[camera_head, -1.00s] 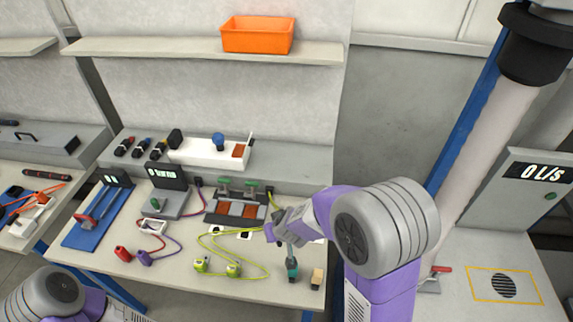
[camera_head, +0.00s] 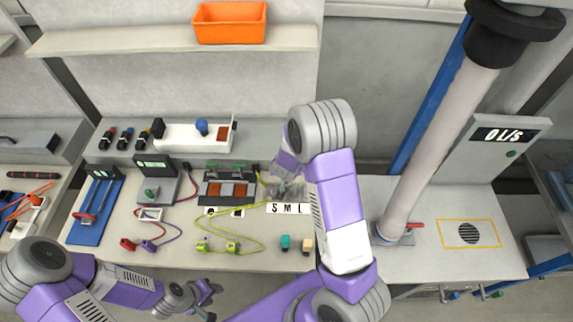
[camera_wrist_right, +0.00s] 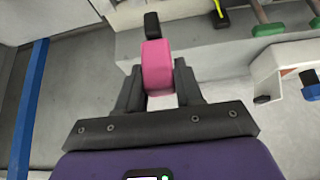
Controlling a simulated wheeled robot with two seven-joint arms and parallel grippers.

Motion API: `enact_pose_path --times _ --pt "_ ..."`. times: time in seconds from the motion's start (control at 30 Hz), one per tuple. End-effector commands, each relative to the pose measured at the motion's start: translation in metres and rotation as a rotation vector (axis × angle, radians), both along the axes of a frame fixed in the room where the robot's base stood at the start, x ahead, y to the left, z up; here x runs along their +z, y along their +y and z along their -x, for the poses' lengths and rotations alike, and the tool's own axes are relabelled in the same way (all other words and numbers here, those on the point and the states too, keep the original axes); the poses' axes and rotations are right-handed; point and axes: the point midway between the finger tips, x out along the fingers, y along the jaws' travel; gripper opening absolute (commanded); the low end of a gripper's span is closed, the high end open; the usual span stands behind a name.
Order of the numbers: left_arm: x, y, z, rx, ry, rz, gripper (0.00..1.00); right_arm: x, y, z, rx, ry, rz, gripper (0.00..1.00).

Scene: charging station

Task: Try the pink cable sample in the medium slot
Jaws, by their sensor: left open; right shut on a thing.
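The pink cable sample (camera_wrist_right: 157,68) is between the fingers of my right gripper (camera_wrist_right: 160,85) in the right wrist view, with a black end pointing away. In the head view my right gripper (camera_head: 283,188) is just behind a white label strip reading S M L (camera_head: 288,208). The pink sample cannot be made out there, and the gripper hides most of what is behind the label, so I cannot make out the medium slot. My left gripper (camera_head: 195,298) is open and empty at the table's front edge.
A teal sample (camera_head: 285,242) and a tan one (camera_head: 307,246) stand at the front right of the table. A yellow-green cable (camera_head: 232,247) curves beside them. A grey fixture with green handles (camera_head: 227,188) is left of my right gripper. An orange bin (camera_head: 229,22) sits on the shelf.

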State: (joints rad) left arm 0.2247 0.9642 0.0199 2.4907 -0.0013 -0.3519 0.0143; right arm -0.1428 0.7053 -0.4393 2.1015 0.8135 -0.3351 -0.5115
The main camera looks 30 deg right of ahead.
Motion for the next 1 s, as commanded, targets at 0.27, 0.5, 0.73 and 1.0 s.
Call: enact_pose_path --times 0.27,0.5,0.73,1.0 --pt "0.000 0.000 0.000 0.000 0.000 0.000 0.43 0.000 0.000 0.000 0.002 0.001 0.001 0.01" --pt "-0.006 0.000 0.000 0.000 0.000 0.000 0.43 -0.010 0.001 0.000 0.002 0.001 0.002 0.01" --pt "-0.025 0.000 0.000 0.000 0.000 0.000 0.43 -0.031 0.001 0.000 0.002 0.001 0.002 0.01" --pt "-0.045 0.000 0.000 0.000 0.000 0.000 0.43 -0.054 0.000 0.000 0.003 0.001 0.003 0.01"
